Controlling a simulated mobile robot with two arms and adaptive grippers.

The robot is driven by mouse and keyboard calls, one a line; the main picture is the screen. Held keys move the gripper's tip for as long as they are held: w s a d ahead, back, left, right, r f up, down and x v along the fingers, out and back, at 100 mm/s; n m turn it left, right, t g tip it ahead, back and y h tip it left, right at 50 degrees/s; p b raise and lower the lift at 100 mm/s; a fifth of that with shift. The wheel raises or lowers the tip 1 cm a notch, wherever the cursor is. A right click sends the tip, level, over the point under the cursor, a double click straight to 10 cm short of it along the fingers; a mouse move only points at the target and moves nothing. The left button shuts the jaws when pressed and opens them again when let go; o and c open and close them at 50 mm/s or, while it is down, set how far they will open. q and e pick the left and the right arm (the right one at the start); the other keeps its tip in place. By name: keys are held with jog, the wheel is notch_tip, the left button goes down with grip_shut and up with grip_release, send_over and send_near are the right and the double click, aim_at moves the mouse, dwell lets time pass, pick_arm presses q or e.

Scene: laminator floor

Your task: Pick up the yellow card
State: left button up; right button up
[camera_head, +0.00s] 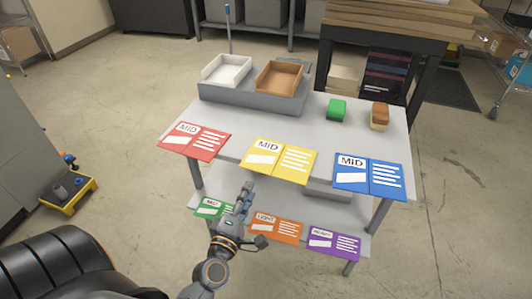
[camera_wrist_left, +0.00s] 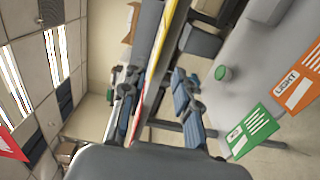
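The yellow card (camera_head: 279,160), marked MID, lies at the middle of the table's front edge and sticks out past it, between a red and a blue card. My left gripper (camera_head: 247,187) is just below and left of its lower edge, by the front of the table. In the left wrist view, the two fingers of my left gripper (camera_wrist_left: 160,105) are spread apart. A thin yellow strip (camera_wrist_left: 169,28), seemingly the card nearly edge-on, runs toward the gap between them. I cannot tell whether the fingers touch it. My right gripper is not in view.
The red card (camera_head: 194,140) and blue card (camera_head: 369,176) flank it. Green (camera_head: 214,208), orange (camera_head: 275,228) and purple (camera_head: 334,243) cards lie on the lower shelf. White (camera_head: 227,70) and brown (camera_head: 279,76) trays stand at the back. The table's centre is clear.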

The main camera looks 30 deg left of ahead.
aim_at(263, 155)
pick_arm(q)
jog(key=p+x, duration=0.1)
jog(key=x, duration=0.7)
jog(key=shift+w, duration=0.35)
grip_shut()
